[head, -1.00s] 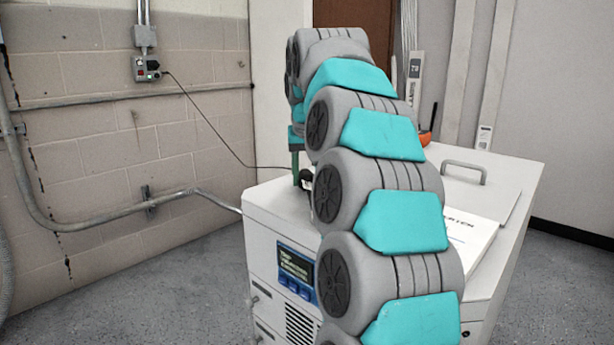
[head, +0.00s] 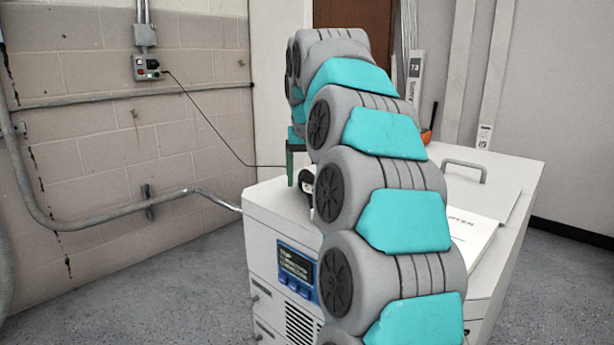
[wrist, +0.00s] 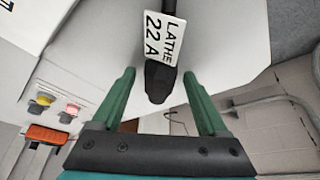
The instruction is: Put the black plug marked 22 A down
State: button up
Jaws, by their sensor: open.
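The black plug (wrist: 158,82) lies between the spread fingers in the wrist view. Its white tag (wrist: 166,35) reads LATHE 22 A. My gripper (wrist: 159,73) is open, with a green finger on each side of the plug and a gap to each. The plug is over the white cabinet top (wrist: 225,35) and appears to rest on it. In the head view, a green finger of my gripper (head: 290,165) shows above the cabinet's far left corner, with a dark part of the plug (head: 306,181) beside it. My arm hides much of this spot.
A thin black cable runs from a wall outlet box (head: 147,68) to the cabinet (head: 268,228). A metal handle (head: 464,170) and a white sign or sheet (head: 474,234) are on its top. Coloured buttons (wrist: 70,109) show lower left in the wrist view.

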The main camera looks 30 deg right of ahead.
aim_at(308, 185)
jog(key=shift+v, duration=3.85)
